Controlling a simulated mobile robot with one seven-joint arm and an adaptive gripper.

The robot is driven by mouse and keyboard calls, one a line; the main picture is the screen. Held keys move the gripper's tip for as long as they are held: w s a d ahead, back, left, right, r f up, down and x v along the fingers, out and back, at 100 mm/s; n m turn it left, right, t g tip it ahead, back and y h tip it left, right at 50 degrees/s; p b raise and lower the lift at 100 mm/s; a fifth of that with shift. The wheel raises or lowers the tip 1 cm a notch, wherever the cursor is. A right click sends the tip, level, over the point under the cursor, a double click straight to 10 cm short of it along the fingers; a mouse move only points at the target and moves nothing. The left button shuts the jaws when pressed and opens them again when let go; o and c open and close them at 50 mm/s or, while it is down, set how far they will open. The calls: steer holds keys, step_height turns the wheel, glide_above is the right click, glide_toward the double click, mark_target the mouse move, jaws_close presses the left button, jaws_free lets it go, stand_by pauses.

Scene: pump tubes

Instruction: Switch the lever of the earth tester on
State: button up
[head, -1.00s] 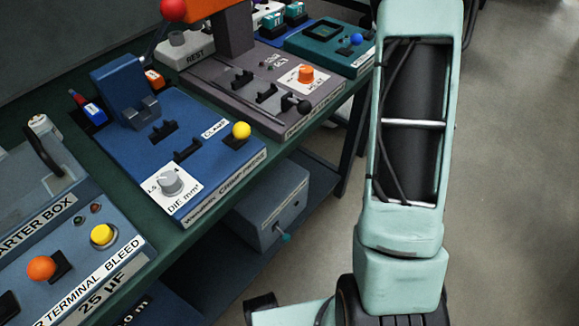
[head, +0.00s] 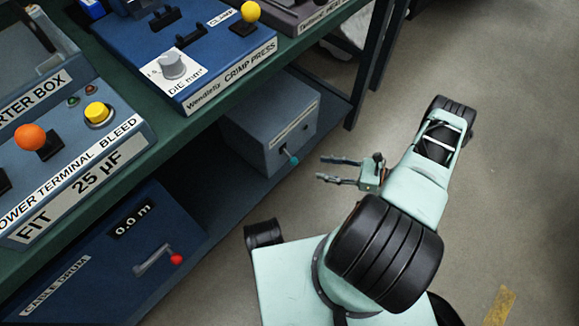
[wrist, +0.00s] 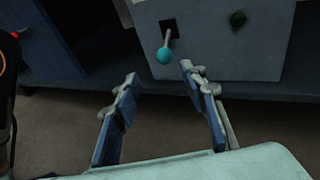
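A grey-blue box (head: 272,122) stands on the lower shelf; its label is too small to read, and I cannot confirm by name that it is the earth tester. A short lever with a teal knob (head: 292,159) sticks out of its front. In the wrist view the teal knob (wrist: 164,55) hangs down from a dark slot in the box front (wrist: 225,45). My gripper (head: 322,168) is open and empty, to the right of the lever and apart from it in the head view. In the wrist view the knob shows just beyond and between the fingertips (wrist: 160,76).
A blue cable drum (head: 110,255) with a red-knobbed crank stands left on the lower shelf. The bench (head: 205,132) overhangs the shelf. Floor (head: 520,130) is free at right.

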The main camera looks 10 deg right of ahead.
mark_target(294, 160)
steer(key=w+a+m+t, duration=0.1)
steer(key=w+a, duration=0.1)
steer(key=a, duration=0.1)
steer(key=w+a+f+t+b, duration=0.1)
steer(key=w+a, duration=0.1)
steer(key=a, duration=0.1)
steer(key=w+a+f+m+t, duration=0.1)
steer(key=w+a, duration=0.1)
steer(key=a, duration=0.2)
steer(key=shift+m+b, duration=0.3)
steer(key=shift+b, duration=0.05)
steer(key=shift+c, duration=0.6)
jaws_close()
steer(key=shift+d, duration=0.1)
